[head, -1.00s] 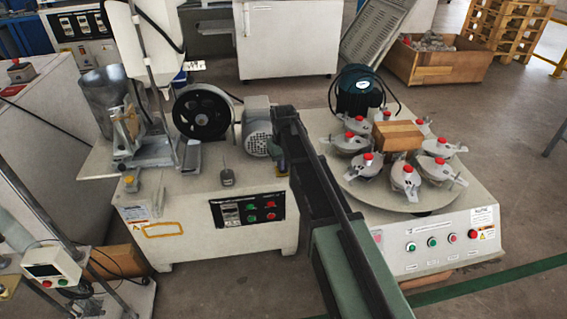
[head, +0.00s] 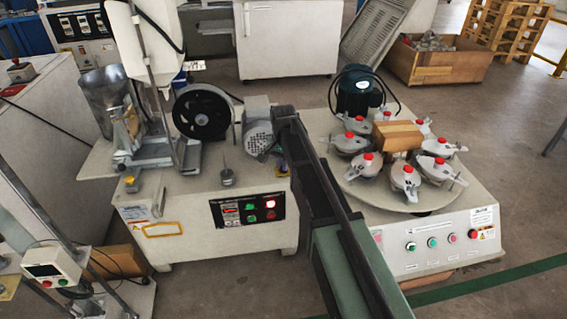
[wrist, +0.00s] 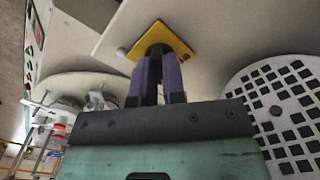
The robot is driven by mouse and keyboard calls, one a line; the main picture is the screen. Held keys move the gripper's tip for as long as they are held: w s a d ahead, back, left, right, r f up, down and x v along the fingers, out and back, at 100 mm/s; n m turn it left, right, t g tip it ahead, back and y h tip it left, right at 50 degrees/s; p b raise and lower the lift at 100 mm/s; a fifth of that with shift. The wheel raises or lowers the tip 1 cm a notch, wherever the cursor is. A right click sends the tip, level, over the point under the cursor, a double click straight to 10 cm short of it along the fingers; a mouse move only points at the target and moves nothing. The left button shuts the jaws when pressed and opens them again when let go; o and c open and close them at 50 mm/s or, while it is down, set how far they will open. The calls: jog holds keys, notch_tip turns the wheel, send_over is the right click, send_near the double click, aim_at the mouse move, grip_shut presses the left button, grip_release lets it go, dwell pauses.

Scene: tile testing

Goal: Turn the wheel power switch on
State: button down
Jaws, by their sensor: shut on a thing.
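In the wrist view, the yellow square plate of a switch (wrist: 184,44) sits on a pale machine surface. A dark knob in its middle is mostly hidden by my fingers. My gripper (wrist: 157,62) has purple fingers shut on this knob. In the head view, my arm hides the switch and most of my gripper, beside the motor at the right of the left white machine (head: 225,245). That machine's black control panel (head: 248,210) shows a bright red light and a lit red display.
A black wheel (head: 203,112) and a grey motor (head: 257,130) stand on the left machine. To the right, a round turntable (head: 350,190) carries several red-topped holders.

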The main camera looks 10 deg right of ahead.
jog(key=shift+m, duration=0.7)
jog(key=c, duration=1.2)
grip_release()
notch_tip(320, 180, up, 11)
jog(key=p, duration=1.1)
jog(key=shift+f, duration=0.15)
